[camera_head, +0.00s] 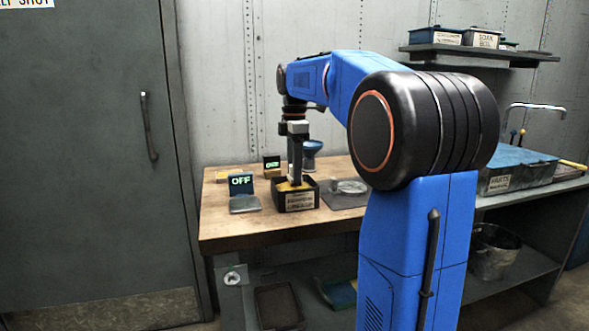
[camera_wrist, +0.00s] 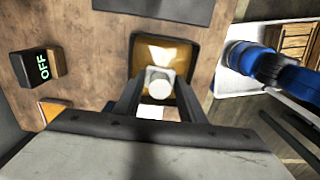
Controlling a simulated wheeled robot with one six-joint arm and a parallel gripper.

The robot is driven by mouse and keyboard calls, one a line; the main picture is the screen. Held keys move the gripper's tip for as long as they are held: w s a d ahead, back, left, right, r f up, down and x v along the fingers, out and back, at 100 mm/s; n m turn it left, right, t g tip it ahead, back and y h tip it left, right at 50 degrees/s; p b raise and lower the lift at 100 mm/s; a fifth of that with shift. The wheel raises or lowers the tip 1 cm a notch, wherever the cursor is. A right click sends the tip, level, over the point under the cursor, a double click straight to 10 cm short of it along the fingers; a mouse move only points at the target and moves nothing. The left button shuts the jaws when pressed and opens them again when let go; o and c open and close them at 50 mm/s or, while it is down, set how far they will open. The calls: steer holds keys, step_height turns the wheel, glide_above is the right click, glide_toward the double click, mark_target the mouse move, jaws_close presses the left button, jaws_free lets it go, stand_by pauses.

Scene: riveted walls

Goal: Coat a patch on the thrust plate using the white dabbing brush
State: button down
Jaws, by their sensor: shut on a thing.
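My gripper (camera_head: 295,168) points straight down over a black open box (camera_head: 296,201) with a white label, on the wooden workbench. In the wrist view its fingers are shut on a white round-topped piece, which looks like the white dabbing brush (camera_wrist: 160,79). The brush's lower end is down inside the box, which has a yellow-brown inside, and is hidden. Whether it touches the contents I cannot tell.
An "OFF" display with a grey pad (camera_head: 243,192) stands just left of the box. A second small display (camera_head: 271,162) and a blue cup-like thing (camera_head: 313,148) stand behind. A blue-topped parts case (camera_head: 515,172) is farther right. The bench's front left is clear.

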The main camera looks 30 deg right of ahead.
steer(key=shift+f, duration=0.5)
stand_by(1.2)
steer(key=shift+r, duration=3.55)
